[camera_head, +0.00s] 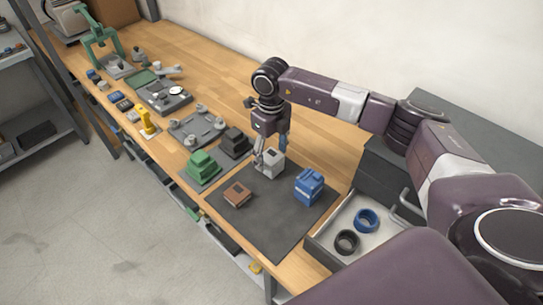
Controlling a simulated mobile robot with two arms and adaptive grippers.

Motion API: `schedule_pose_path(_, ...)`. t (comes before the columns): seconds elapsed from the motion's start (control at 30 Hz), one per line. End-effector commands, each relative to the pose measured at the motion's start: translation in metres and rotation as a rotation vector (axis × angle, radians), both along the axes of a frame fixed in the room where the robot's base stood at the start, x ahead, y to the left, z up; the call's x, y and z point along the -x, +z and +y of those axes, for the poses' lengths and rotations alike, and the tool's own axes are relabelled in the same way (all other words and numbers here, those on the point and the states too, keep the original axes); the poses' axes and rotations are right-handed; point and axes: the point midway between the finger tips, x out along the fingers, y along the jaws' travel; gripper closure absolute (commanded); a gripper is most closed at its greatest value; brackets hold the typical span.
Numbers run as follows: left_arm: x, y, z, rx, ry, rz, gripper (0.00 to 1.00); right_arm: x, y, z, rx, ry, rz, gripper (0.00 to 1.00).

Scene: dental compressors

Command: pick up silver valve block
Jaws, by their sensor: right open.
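The silver valve block (274,161) is a small light grey cube-like piece. It sits on the dark mat (268,232), near the mat's back edge. My right gripper (270,152) points down at the block, with its fingers spread open. One finger shows at the block's left side and another behind its upper right. I cannot tell whether they touch the block. My left gripper is not in view.
A brown block (237,194) and a blue block (309,186) sit on the same mat. A green block (203,164) and a black block (235,142) stand to the left. An open drawer (322,243) with rings is at the right.

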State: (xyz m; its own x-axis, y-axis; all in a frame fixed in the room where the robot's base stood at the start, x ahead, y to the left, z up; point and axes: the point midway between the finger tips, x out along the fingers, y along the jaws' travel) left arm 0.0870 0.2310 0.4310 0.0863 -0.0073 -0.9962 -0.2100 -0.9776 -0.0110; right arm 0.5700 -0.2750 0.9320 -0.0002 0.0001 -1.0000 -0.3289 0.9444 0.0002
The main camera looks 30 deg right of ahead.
Motion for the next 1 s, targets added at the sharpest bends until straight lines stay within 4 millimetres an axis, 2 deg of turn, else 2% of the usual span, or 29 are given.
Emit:
schedule_pose_path(0.13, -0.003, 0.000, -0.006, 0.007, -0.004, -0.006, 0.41, 0.000, 0.000, 0.000, 0.000, 0.000, 0.000, 0.38)
schedule_pose_path(0.6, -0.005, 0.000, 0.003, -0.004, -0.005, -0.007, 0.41, 0.000, 0.000, 0.000, 0.000, 0.000, 0.000, 0.89)
schedule_pose_path(1.0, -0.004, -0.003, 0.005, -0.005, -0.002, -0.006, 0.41, -0.001, 0.008, 0.000, -0.001, 0.000, -0.003, 0.89)
